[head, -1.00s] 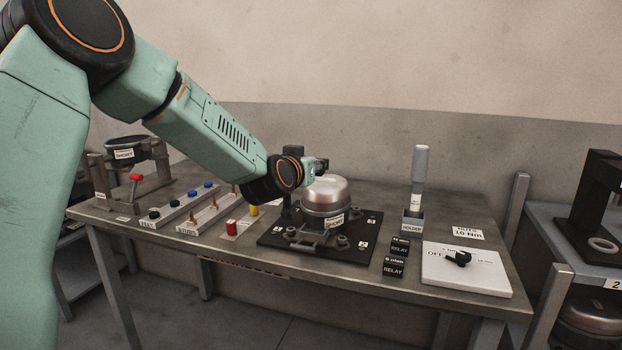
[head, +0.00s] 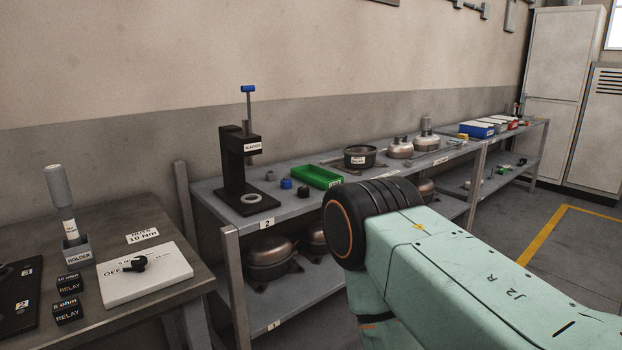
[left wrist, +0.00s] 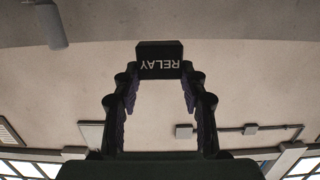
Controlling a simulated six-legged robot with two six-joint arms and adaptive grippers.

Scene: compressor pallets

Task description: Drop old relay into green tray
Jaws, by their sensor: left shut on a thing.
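The green tray (head: 320,183) sits on the grey shelf bench at the middle of the head view, its inside facing up. A dark relay (left wrist: 160,62) with white RELAY lettering, upside down in the picture, is between the fingertips of my left gripper (left wrist: 161,76) in the left wrist view. My left arm is outside the head view. My right arm (head: 480,270) crosses the lower right of the head view; its gripper does not show.
Two dark relay blocks (head: 69,284) and a white switch board (head: 150,275) are on the left bench. A black press (head: 240,160) stands left of the tray, with small blue and grey caps between. A dark round pan (head: 360,156) is right of it.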

